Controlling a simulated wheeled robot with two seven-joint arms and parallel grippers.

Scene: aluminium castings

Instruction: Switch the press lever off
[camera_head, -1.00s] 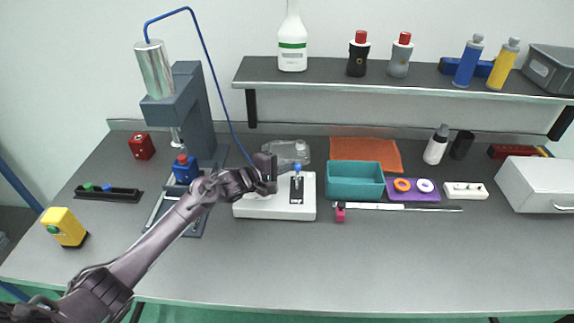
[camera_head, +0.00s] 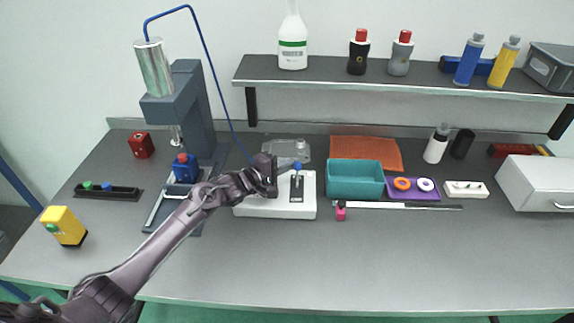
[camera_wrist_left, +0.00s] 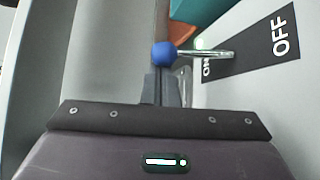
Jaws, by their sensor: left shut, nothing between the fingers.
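The press lever is a metal rod with a blue ball knob (camera_head: 298,166), which also shows in the left wrist view (camera_wrist_left: 164,54). It stands on a white box (camera_head: 250,209) with a black plate (camera_wrist_left: 255,52) lettered ON and OFF. The rod leans toward the ON end. My left gripper (camera_head: 290,163) is shut and empty, with its fingertips right beside the knob on its left in the head view. In the left wrist view the fingertips (camera_wrist_left: 162,85) come up just below the knob; I cannot tell whether they touch it. My right gripper is not in view.
A grey press (camera_head: 190,110) with a blue hose stands left of the box. A teal bin (camera_head: 355,187) is close on the right, and a clear container (camera_head: 290,148) lies behind. A thin rod (camera_head: 385,206) lies in front of the bin. The table's front is mostly clear.

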